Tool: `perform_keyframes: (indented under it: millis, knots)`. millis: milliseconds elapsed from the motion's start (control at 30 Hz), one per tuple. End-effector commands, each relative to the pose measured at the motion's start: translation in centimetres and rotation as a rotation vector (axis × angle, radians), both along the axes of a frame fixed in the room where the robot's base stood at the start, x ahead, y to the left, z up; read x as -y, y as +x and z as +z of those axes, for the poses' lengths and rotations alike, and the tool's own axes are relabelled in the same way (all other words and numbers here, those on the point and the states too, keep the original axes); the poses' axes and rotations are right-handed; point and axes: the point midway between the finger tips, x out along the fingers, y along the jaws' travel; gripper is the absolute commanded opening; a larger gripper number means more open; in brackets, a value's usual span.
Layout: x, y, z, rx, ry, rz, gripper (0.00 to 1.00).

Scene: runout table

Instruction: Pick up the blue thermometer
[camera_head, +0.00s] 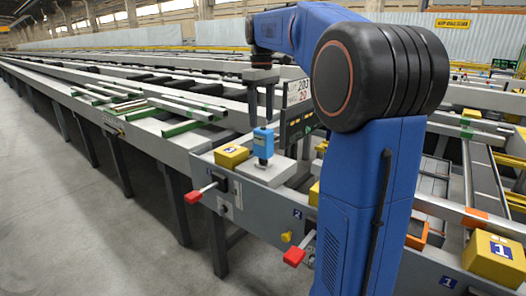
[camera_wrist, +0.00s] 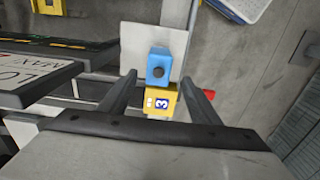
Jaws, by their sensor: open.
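The blue thermometer (camera_head: 263,143) stands upright on a flat light grey plate (camera_head: 262,171) on the table's end in the head view. In the wrist view the blue thermometer (camera_wrist: 167,66) is seen from above, with a dark round spot on it, ahead of the fingers. My gripper (camera_head: 262,116) points down above the thermometer in the head view, its two fingers apart and empty. In the wrist view my gripper (camera_wrist: 158,88) shows one finger on each side, with the thermometer roughly between their lines and not visibly touched.
A yellow block (camera_head: 231,156) sits close to the plate's left; it shows numbered 3 in the wrist view (camera_wrist: 160,103). A sign with numbers (camera_head: 298,92) stands just right of my gripper. Red-knobbed levers (camera_head: 194,196) stick out in front. Open floor lies left.

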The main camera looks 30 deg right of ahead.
Motion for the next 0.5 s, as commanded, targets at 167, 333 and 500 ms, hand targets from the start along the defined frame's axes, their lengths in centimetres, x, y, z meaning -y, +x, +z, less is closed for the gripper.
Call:
perform_keyframes:
  millis: [167, 333, 500]
  knots:
    - [0.0, -0.1, -3.2, -0.001, 0.001, 0.0, 0.57]
    - [0.0, -0.1, -5.7, 0.0, 0.0, 0.0, 0.57]
    - [0.0, 0.0, -6.8, 0.001, -0.001, 0.0, 0.57]
